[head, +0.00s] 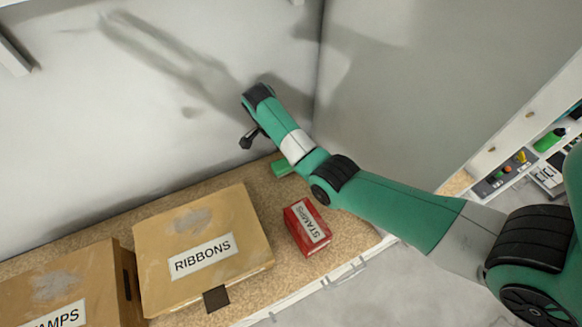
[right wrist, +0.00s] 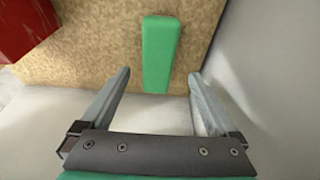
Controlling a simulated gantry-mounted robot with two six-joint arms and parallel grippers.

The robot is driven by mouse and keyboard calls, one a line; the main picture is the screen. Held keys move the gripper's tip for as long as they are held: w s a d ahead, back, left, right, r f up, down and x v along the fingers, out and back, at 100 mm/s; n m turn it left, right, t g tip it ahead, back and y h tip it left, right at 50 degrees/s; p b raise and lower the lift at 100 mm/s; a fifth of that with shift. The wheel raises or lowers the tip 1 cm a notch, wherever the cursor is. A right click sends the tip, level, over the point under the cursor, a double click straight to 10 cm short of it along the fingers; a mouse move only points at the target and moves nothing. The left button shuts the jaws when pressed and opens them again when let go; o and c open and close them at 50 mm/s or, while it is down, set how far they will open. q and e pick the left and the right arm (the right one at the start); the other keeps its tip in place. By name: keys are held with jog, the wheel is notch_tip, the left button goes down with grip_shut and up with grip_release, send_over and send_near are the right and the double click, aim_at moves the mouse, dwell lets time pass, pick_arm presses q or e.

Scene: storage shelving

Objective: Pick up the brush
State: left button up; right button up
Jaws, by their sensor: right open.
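A green oblong thing (head: 281,167), the likely brush, lies on the speckled tan shelf surface near the wall, partly hidden by my right arm in the head view. No bristles show. In the right wrist view the green thing (right wrist: 160,40) lies lengthwise, ahead of and between the fingers. My right gripper (head: 249,139) is above the shelf near the wall, pointing down. In its wrist view the right gripper (right wrist: 159,75) is open, with nothing held between the fingers. My left gripper is not in view.
A red STAMPS box (head: 300,234) stands near the green thing; it also shows in the right wrist view (right wrist: 25,25). A tan RIBBONS box (head: 198,222) and another tan box (head: 85,265) stand left. Walls rise behind and right. Shelves with small items (head: 510,170) are far right.

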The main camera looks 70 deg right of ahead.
aim_at(281, 168)
jog(key=b+x, duration=0.1)
jog(key=x, duration=0.4)
jog(key=shift+a+f+b, duration=0.1)
jog(key=shift+b, duration=0.3)
jog(key=c, duration=1.5)
